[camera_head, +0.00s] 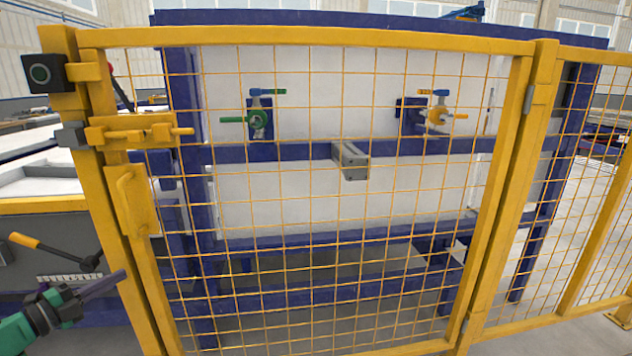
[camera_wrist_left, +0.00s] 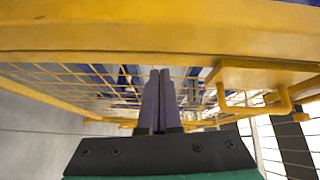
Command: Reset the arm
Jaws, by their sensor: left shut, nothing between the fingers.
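My left gripper (camera_head: 105,285) is low at the left in the head view, in front of the yellow fence and left of the gate post. In the left wrist view its two long purple-grey fingers (camera_wrist_left: 159,95) lie together, shut and empty. The yellow mesh gate (camera_head: 330,190) stands across the middle of the head view, shut as far as I can see. Its handle plate (camera_head: 132,200) and yellow bolt latch (camera_head: 140,132) are above and right of my left gripper. My right gripper is not in view.
A black button box (camera_head: 41,73) is on the left post. A grey bench with a yellow-handled lever (camera_head: 50,250) stands left of the gate.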

